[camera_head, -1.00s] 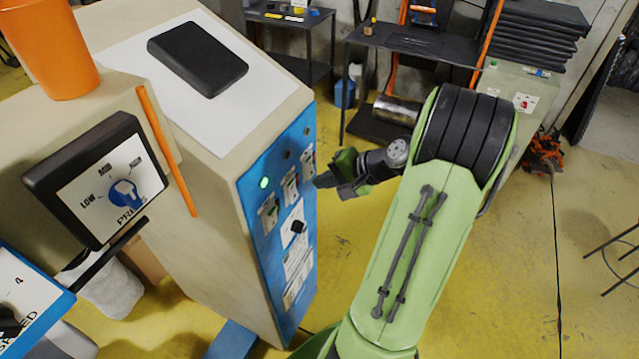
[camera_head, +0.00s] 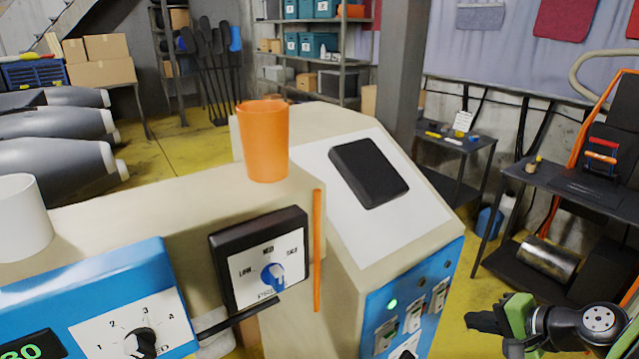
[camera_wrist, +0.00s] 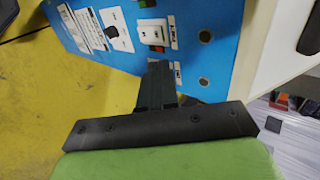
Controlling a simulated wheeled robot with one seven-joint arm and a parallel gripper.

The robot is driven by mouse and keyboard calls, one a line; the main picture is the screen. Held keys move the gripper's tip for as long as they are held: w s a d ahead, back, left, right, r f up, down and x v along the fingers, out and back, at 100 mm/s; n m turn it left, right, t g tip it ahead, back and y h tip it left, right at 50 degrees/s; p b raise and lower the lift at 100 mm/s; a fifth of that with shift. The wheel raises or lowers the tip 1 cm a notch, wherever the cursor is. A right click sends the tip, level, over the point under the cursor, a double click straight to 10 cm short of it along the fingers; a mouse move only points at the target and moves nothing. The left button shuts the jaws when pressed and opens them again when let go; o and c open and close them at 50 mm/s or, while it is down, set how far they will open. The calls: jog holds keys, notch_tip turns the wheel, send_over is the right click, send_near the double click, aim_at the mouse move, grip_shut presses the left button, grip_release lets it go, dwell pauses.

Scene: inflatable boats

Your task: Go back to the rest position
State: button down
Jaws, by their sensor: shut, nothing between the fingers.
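My gripper (camera_head: 478,321) is at the lower right of the head view, with dark fingers closed together and a green and black wrist behind them. It holds nothing. It is to the right of the machine's blue control panel (camera_head: 424,292), with a gap of yellow floor seen between them. In the wrist view the closed fingers (camera_wrist: 157,82) point toward the blue panel (camera_wrist: 100,25), overlapping a row of switches (camera_wrist: 153,30). The lower part of the panel is cut off in the head view. A green light (camera_head: 393,304) is lit on it.
An orange cup (camera_head: 264,140) and a dark pad (camera_head: 369,172) are on the machine. A dial box (camera_head: 262,262) and a blue dial unit (camera_head: 100,300) are at the front left. A black table (camera_head: 580,190) with a metal cylinder (camera_head: 548,261) below is at right.

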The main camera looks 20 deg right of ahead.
jog(key=a+r+n+g+h, duration=0.15)
jog(key=a+n, duration=0.25)
jog(key=a, duration=0.5)
jog(key=a+r+n+g, duration=0.3)
jog(key=a+n, duration=0.1)
jog(key=a, duration=0.6)
jog(key=s+a+r+n+h, duration=0.1)
jog(key=s+a+n+h, duration=0.1)
jog(key=s+a+n, duration=0.4)
jog(key=s, duration=0.5)
jog(key=shift+r, duration=0.3)
jog(key=shift+t, duration=0.25)
